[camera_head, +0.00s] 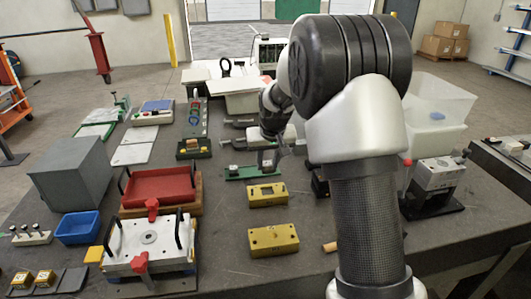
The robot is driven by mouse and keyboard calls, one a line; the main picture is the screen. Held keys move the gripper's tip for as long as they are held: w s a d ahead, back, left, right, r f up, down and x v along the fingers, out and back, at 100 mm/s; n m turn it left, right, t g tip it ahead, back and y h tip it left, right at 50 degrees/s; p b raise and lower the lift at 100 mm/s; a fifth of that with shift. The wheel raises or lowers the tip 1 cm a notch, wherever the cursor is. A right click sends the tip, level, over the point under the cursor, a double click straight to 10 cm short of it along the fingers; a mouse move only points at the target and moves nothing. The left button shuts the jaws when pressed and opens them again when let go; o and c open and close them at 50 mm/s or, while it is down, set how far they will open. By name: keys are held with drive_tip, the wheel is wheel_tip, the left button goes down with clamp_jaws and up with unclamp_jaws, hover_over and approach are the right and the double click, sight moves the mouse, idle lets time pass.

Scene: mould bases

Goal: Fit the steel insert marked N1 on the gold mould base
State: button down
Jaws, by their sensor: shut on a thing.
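Two gold blocks stand on the bench in the middle. The rear gold block (268,195) has a dark rectangular opening in its top, and the front gold block (273,240) has small holes. I cannot tell which is the gold mould base, and no N1 mark is readable. My gripper (271,163) is behind the rear gold block, low over a green fixture (240,173). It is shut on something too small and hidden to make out. I cannot tell whether that thing touches the fixture.
A red tray (160,185), a white plate with black handles and red clamps (150,243), a blue bin (78,228) and a grey box (72,175) fill the left. A grey vise (437,173) stands right. My arm hides some of the bench.

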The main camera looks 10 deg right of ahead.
drive_tip(key=shift+s+f, duration=0.15)
drive_tip(key=shift+s, duration=0.1)
drive_tip(key=shift+f+b, duration=1.85)
drive_tip(key=shift+f, duration=1.1)
drive_tip(key=shift+f+b, duration=0.9)
drive_tip(key=shift+f, duration=0.25)
drive_tip(key=c, duration=1.3)
unclamp_jaws()
drive_tip(key=shift+o, duration=0.2)
